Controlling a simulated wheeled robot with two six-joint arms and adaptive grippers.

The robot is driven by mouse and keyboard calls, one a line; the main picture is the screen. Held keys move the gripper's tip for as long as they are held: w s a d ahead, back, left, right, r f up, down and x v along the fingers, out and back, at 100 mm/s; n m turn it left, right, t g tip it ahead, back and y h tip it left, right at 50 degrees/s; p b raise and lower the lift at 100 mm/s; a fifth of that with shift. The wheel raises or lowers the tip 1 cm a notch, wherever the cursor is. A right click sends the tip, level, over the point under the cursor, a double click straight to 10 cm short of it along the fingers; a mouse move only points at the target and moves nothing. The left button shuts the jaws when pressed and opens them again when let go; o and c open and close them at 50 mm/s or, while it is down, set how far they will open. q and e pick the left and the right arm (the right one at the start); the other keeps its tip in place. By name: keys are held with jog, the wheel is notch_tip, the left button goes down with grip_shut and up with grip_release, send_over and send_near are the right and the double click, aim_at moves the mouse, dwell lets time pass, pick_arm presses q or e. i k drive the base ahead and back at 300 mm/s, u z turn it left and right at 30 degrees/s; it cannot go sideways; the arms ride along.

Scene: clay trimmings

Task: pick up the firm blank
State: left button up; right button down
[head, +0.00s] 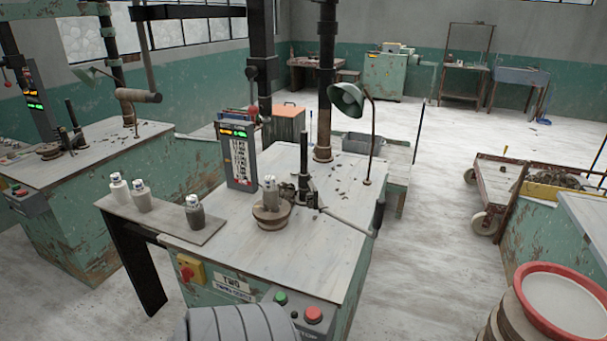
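Several small bottle-shaped blanks with pale tops are in the head view. Two lighter ones, a left blank (119,188) and a middle blank (142,197), stand upright on the left part of a narrow side shelf (165,222). A darker grey blank (195,214) stands upright at the shelf's right part. Another blank (270,195) stands on the round wheel head (271,217) of the machine marked TWO. I cannot tell by sight which blank is firm. Neither of my grippers is in view.
The machine table (215,262) carries a control panel (237,160), a green lamp (347,99), a dark upright post (304,165) and a lever. Dark trimmings lie on it. Push buttons (313,313) line its front. A red-rimmed tub (560,300) stands at right. Floor beyond is open.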

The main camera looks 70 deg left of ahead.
aim_at(271, 192)
jog(key=u, duration=0.45)
jog(key=i, duration=0.95)
jog(key=u, duration=0.8)
